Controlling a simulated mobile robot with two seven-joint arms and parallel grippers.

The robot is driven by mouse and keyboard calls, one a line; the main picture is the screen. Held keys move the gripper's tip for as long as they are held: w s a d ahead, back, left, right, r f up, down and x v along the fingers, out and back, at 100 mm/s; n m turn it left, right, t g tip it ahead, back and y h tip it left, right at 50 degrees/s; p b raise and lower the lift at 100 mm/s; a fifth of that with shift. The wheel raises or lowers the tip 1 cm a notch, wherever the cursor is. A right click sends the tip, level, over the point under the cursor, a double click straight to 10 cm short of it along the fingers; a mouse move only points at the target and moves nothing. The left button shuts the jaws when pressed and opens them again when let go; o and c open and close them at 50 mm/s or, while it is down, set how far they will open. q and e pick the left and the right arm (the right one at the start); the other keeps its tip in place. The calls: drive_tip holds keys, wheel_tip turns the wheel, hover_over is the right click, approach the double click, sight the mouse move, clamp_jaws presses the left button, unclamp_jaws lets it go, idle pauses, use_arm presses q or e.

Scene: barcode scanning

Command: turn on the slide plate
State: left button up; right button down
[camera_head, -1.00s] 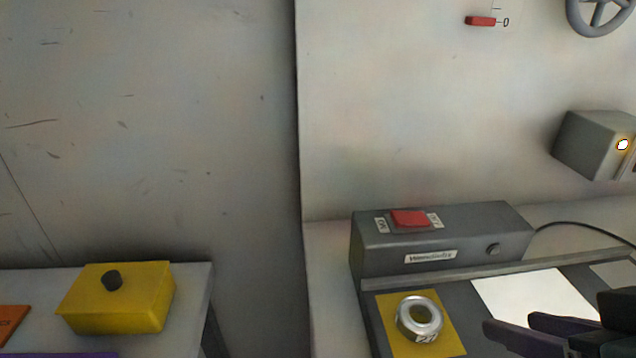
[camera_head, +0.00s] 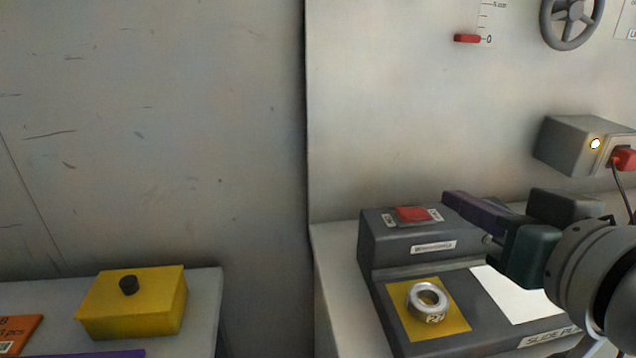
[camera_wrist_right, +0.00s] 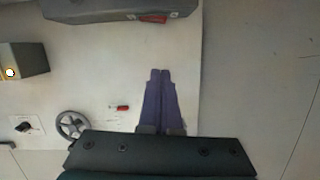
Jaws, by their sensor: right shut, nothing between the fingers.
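The slide plate (camera_head: 395,334) is a dark grey device on the bench at the right of the head view. A raised box (camera_head: 375,250) at its back carries a red switch (camera_head: 414,214) between two small labels. The switch also shows at the top of the right wrist view (camera_wrist_right: 153,19). My right gripper (camera_head: 452,200) is shut and empty, its purple fingers pointing left just right of the switch. It appears apart from the switch. The closed fingers also show in the right wrist view (camera_wrist_right: 160,76). My left gripper is not in view.
A metal ring (camera_head: 428,299) sits on the plate's yellow square, with a white square (camera_head: 510,296) beside it. A grey wall box (camera_head: 572,140) has a lit lamp and a red plug (camera_head: 623,158). A yellow box (camera_head: 135,305) with a black knob stands on the left table.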

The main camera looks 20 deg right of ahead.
hover_over(408, 229)
drive_tip(key=shift+s+d+f, duration=0.1)
drive_tip(key=shift+d+f, duration=0.1)
drive_tip(key=shift+f, duration=0.35)
drive_tip(key=shift+s+d+f, duration=0.1)
drive_tip(key=shift+d+f, duration=0.1)
drive_tip(key=shift+f, duration=0.3)
drive_tip(key=f, duration=0.1)
drive_tip(key=f+b, duration=0.1)
drive_tip(key=f, duration=0.1)
drive_tip(key=shift+w+a+f, duration=0.1)
drive_tip(key=shift+a+f, duration=0.1)
drive_tip(key=shift+a, duration=0.05)
drive_tip(key=shift+f, duration=0.3)
drive_tip(key=shift+w+a+f+n+b, duration=0.15)
drive_tip(key=shift+f+n+b, duration=0.15)
drive_tip(key=shift+f+b, duration=0.15)
drive_tip(key=shift+n, duration=0.3)
drive_tip(key=r+p, duration=0.4)
drive_tip(key=shift+w+a+r+p, duration=0.1)
drive_tip(key=shift+a+r+p, duration=0.1)
drive_tip(key=shift+r+p, duration=0.1)
drive_tip(key=v, duration=1)
drive_tip(key=shift+a+f, duration=0.35)
drive_tip(key=shift+a, duration=0.05)
